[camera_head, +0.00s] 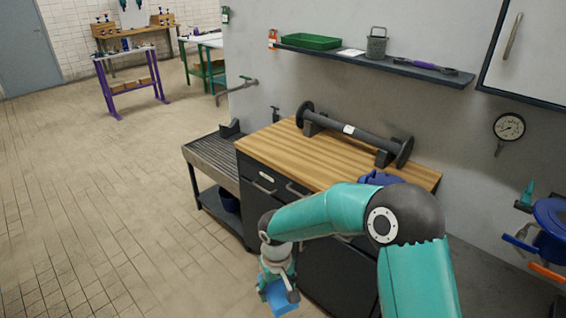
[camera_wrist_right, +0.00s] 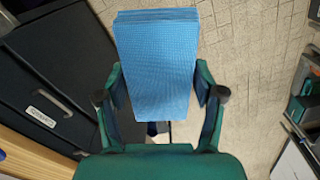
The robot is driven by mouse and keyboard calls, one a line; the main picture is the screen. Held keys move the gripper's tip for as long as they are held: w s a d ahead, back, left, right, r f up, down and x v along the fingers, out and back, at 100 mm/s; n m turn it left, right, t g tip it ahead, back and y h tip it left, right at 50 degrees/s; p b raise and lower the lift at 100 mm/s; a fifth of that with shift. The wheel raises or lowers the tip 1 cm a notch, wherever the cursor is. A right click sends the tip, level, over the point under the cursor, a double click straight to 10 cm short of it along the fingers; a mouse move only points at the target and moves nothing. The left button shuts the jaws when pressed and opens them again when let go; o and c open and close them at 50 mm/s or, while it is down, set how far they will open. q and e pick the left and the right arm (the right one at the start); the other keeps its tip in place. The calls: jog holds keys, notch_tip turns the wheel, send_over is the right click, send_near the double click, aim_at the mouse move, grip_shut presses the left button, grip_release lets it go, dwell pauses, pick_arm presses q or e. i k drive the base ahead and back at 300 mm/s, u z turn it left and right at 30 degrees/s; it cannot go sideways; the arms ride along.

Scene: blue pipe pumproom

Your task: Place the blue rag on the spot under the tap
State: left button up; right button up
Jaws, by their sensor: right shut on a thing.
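The blue rag (camera_head: 281,298) is a folded light-blue cloth block. My right gripper (camera_head: 277,284) is shut on it and holds it in the air in front of the workbench, low in the head view. In the right wrist view the rag (camera_wrist_right: 156,62) sits between the two green fingers of the gripper (camera_wrist_right: 160,95). The tap (camera_head: 238,88), a grey pipe with a green handle, comes out of the wall behind the grated low bench (camera_head: 212,155), well up and left of the gripper. I cannot make out a marked spot under it. My left gripper is not in view.
A wooden-topped workbench (camera_head: 290,160) with dark drawers carries a flanged pipe (camera_head: 352,131) on supports. A wall shelf (camera_head: 375,63) holds a green tray (camera_head: 311,41) and a metal pot (camera_head: 377,43). The tiled floor (camera_head: 110,200) at left is clear.

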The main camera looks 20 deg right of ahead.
aim_at(225, 156)
jog(key=z, duration=0.8)
jog(key=i, duration=0.15)
jog(key=u, duration=2.25)
jog(key=i, duration=0.95)
jog(key=u, duration=0.55)
jog(key=i, duration=0.35)
jog(key=z, duration=3.25)
jog(key=i, duration=1)
jog(key=u, duration=0.05)
